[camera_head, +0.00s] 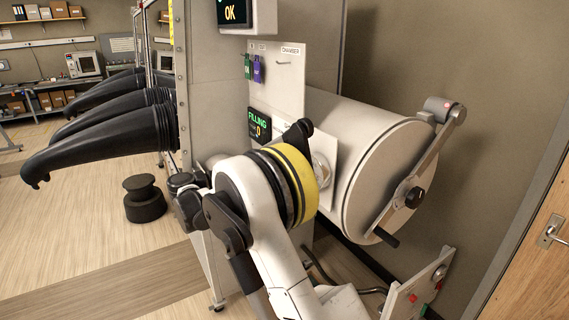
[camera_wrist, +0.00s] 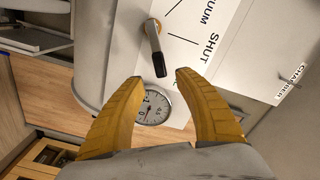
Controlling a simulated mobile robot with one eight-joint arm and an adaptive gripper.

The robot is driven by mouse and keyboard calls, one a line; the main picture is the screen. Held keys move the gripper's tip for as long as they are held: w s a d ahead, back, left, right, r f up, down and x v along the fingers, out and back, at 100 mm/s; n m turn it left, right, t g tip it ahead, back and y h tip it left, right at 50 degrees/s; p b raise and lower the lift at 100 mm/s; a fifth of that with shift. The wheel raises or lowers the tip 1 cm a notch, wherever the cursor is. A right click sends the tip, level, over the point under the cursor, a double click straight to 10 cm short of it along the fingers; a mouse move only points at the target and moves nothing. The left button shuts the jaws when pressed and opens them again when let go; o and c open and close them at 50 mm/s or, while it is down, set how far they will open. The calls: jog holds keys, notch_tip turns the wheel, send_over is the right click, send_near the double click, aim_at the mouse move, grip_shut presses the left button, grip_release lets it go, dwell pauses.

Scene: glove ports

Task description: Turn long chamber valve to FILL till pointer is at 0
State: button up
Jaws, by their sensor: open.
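In the wrist view, the valve lever (camera_wrist: 153,42) has a brass-coloured pivot and a black grip. Its grip end appears between the tips of my open yellow gripper (camera_wrist: 159,76); contact cannot be told. The lever points away from the SHUT mark, and no FILL label is visible. The round gauge (camera_wrist: 153,108) shows between my fingers; its pointer is too small to read surely. In the head view, the long chamber (camera_head: 385,165) is a pale cylinder, and my arm hides the valve. A dark display (camera_head: 259,125) reads FILLING in green.
The chamber's round door carries a hinged arm and a dark handle (camera_head: 414,197). Black gloves (camera_head: 105,135) stick out at the left. A black stool (camera_head: 144,198) stands on the floor. A low panel with red buttons (camera_head: 420,285) is at the lower right.

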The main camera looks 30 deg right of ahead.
jog(key=a, duration=0.5)
jog(key=shift+s+a, duration=0.1)
jog(key=shift+a, duration=0.1)
dwell(2.5)
